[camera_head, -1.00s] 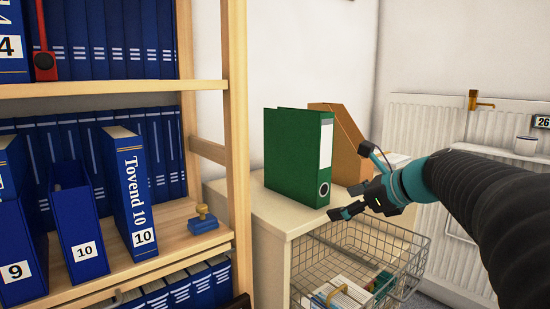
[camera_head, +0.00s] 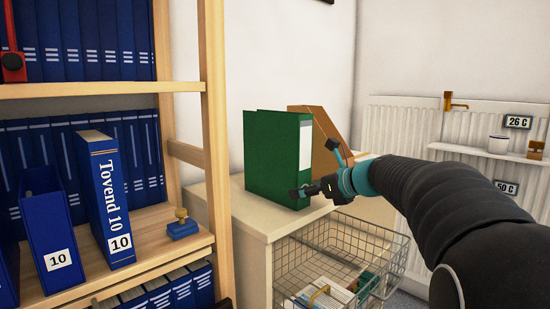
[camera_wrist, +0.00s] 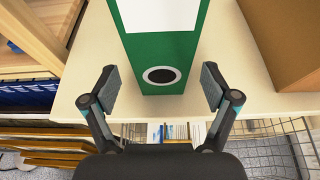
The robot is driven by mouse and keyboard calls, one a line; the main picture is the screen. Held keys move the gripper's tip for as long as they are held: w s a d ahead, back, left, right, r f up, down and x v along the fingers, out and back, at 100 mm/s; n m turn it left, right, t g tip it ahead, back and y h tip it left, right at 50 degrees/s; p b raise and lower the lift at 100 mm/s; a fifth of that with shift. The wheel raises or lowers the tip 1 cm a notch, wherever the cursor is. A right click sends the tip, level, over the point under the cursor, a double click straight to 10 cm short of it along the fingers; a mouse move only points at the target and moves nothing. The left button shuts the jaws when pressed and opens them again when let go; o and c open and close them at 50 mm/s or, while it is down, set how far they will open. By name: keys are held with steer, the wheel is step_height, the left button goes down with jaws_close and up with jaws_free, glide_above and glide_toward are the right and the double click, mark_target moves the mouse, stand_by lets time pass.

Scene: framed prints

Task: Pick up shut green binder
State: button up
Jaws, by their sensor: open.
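The shut green binder (camera_head: 272,160) stands upright on a pale cabinet top (camera_head: 238,205), its spine with a white label and finger hole facing right. In the wrist view the green binder (camera_wrist: 165,52) is straight ahead, its lower spine and round hole showing. My gripper (camera_head: 318,168) is open at the spine's right side in the head view. In the wrist view my gripper's fingers (camera_wrist: 160,88) are spread wide, one on each side of the spine's lower end. The binder's top is outside the wrist view.
A brown magazine holder (camera_head: 328,135) stands right behind the binder. A wire basket (camera_head: 345,255) with papers hangs in front of the cabinet. A wooden shelf (camera_head: 215,120) with blue binders is at left. A radiator (camera_head: 400,125) is at right.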

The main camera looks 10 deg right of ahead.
steer(key=x, duration=0.2)
steer(key=r+x, duration=0.1)
steer(key=x, duration=0.2)
steer(key=shift+w+a, duration=0.1)
steer(key=shift+w, duration=0.2)
steer(key=shift+r, duration=0.1)
jaws_close()
